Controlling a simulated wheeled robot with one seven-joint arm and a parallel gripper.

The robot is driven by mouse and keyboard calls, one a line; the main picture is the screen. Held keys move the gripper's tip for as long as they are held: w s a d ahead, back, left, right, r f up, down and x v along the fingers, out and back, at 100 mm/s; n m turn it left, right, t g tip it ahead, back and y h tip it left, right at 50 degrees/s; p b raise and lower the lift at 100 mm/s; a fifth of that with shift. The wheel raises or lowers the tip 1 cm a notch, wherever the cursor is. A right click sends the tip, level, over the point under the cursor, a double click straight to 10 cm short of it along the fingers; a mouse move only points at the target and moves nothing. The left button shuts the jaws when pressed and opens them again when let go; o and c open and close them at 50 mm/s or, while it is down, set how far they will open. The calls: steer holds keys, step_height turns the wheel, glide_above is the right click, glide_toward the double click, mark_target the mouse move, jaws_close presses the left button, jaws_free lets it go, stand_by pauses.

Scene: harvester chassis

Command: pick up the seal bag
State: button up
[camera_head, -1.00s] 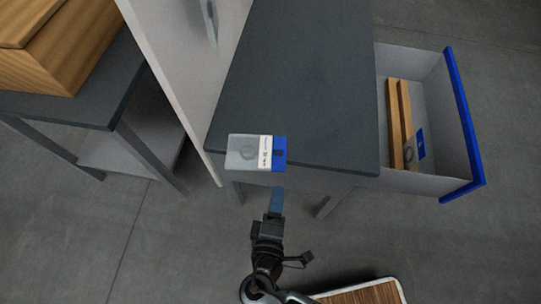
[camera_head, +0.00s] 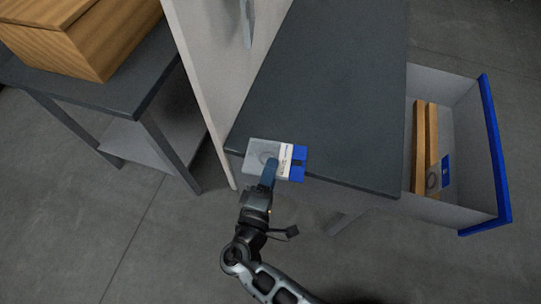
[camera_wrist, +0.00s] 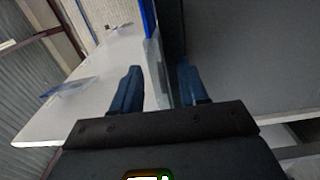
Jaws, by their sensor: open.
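Contact with the fingers cannot be told.
An open drawer (camera_head: 496,150) with a blue front, right of the bench, holds two wooden bars (camera_head: 425,145) and another blue-ended bag (camera_head: 440,176). A pale upright panel (camera_head: 205,85) borders the bench's left. A wooden box (camera_head: 85,35) sits on a side table (camera_head: 125,95).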

steer(key=shift+w, duration=0.1)
steer(key=shift+c, duration=0.2)
steer(key=shift+d, duration=0.1)
jaws_close()
steer(key=shift+r, duration=0.6)
steer(key=r, duration=0.2)
steer(key=s+r+p, duration=0.1)
steer(key=shift+d+r, duration=0.3)
steer(key=shift+d, duration=0.1)
steer(key=s+d+r+p, duration=0.1)
steer(key=s+d+r, duration=0.5)
steer(key=s, duration=0.2)
steer(key=shift+d+r, duration=0.15)
